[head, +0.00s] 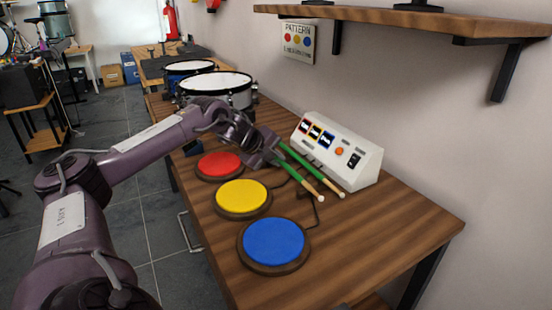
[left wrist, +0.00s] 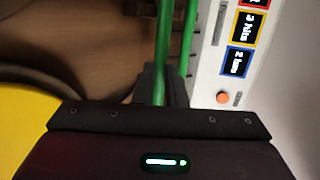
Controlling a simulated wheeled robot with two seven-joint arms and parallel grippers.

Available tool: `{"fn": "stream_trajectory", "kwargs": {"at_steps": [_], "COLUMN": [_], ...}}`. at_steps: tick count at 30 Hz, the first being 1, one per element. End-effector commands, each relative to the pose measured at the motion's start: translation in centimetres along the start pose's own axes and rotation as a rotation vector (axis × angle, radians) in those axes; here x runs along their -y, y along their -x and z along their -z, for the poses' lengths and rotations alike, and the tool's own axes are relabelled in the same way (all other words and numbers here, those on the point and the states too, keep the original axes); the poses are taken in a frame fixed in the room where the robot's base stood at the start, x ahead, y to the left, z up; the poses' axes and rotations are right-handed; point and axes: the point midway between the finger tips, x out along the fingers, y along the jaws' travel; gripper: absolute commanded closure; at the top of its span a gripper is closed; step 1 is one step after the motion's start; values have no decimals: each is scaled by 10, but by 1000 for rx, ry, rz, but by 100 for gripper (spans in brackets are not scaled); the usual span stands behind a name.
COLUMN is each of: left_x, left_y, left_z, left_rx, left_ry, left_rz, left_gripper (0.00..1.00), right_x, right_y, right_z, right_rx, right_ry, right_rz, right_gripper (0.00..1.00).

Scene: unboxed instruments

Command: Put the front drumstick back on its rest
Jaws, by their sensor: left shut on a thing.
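Two green drumsticks with pale wooden tips lie side by side, slanting down to the right in the head view. My left gripper (head: 273,156) is shut on the front drumstick (head: 303,179), near its upper-left end. In the left wrist view the held front drumstick (left wrist: 161,55) runs up from between the dark fingers. The rear drumstick (head: 318,171) is close beside it, nearer the control box, and also shows in the left wrist view (left wrist: 187,40). The rest is not clearly visible, so I cannot tell whether the held stick touches it. My right gripper is not in view.
A white control box (head: 345,158) stands just behind the sticks. Red (head: 219,165), yellow (head: 241,197) and blue (head: 273,241) pads line the table's front side. Drums (head: 217,90) stand farther back. A wall shelf (head: 400,18) overhangs. The table's right end (head: 400,225) is clear.

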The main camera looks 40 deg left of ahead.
Motion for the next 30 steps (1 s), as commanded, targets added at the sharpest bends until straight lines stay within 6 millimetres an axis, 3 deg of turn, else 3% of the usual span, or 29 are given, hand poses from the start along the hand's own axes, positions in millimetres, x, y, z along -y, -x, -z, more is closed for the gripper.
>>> {"fn": "stream_trajectory", "kwargs": {"at_steps": [20,21,25,30], "left_x": [-9,-9,-9,-9], "left_y": [-8,-8,-8,-8], "left_z": [1,1,1,1], "left_rx": [0,0,0,0], "left_ry": [0,0,0,0], "left_rz": [0,0,0,0], "left_gripper": [100,84,67,64], "right_x": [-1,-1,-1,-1], "right_y": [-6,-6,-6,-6], "right_z": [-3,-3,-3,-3], "right_rx": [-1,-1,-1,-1], "right_ry": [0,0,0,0], "right_rz": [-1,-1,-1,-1], "right_gripper": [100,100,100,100]}}
